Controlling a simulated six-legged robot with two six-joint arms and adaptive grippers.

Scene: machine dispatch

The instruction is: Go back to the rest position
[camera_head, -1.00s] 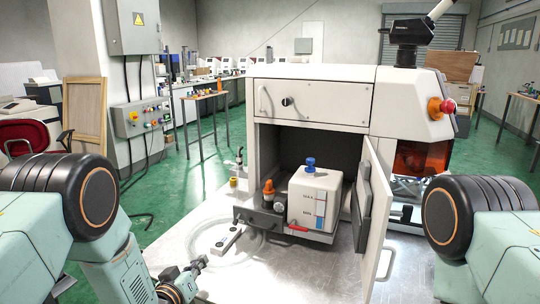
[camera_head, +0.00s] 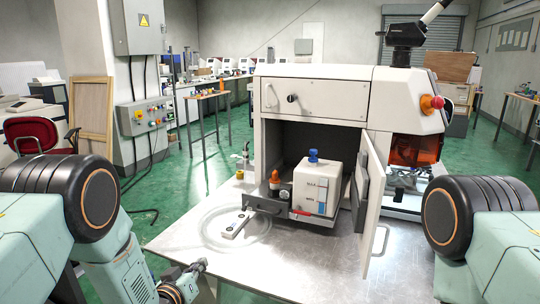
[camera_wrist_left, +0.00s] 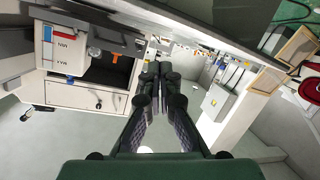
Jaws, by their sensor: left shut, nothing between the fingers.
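My left gripper (camera_head: 198,266) is low at the left of the head view, in front of the metal table's near left edge. In the left wrist view its dark fingers (camera_wrist_left: 158,72) are together with nothing between them. It is apart from the machine and the table top. My right arm shows only as a black joint and pale green link at the right edge of the head view; its gripper is out of view.
The white machine (camera_head: 312,98) stands on the metal table (camera_head: 325,270) with its door (camera_head: 374,205) open. A white tank (camera_head: 316,188) with a blue cap sits at the opening. A clear hose (camera_head: 208,238) lies coiled left of it. Green floor (camera_head: 190,180) is free at left.

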